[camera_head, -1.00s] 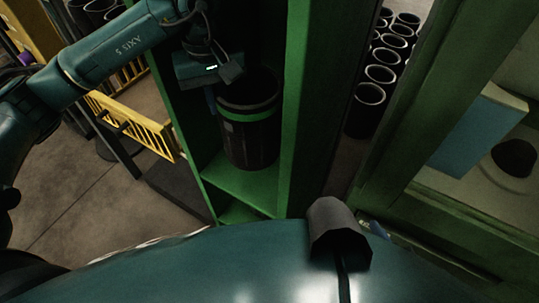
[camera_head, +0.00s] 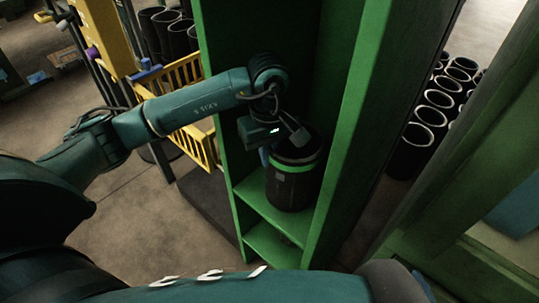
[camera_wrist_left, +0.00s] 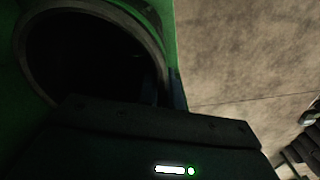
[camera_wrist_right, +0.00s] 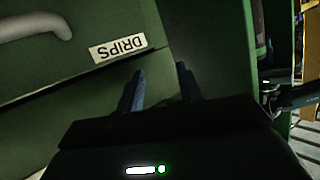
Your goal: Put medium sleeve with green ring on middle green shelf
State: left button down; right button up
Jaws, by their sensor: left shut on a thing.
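The black sleeve with a green ring (camera_head: 293,190) stands upright, or nearly so, inside the tall green shelf unit, at the level of a green shelf board (camera_head: 258,207). Its base looks on or very close to that board; I cannot tell whether it touches. My left gripper (camera_head: 281,146) is shut on the sleeve's rim from the left. My right gripper (camera_wrist_right: 160,90) is open and empty, in front of a green panel with a "DRIPS" label (camera_wrist_right: 118,50).
Another green board (camera_head: 275,245) lies below. The unit's green side wall (camera_head: 345,130) rises right of the sleeve. Several black sleeves (camera_head: 430,115) stand farther right. A yellow rack (camera_head: 190,85) stands left of the unit, with open floor (camera_head: 150,215) before it.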

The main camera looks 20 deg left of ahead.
pick_arm(q)
jog(key=shift+f, duration=0.25)
jog(key=shift+f, duration=0.2)
jog(key=c, duration=1.6)
grip_release()
jog(key=shift+o, duration=0.2)
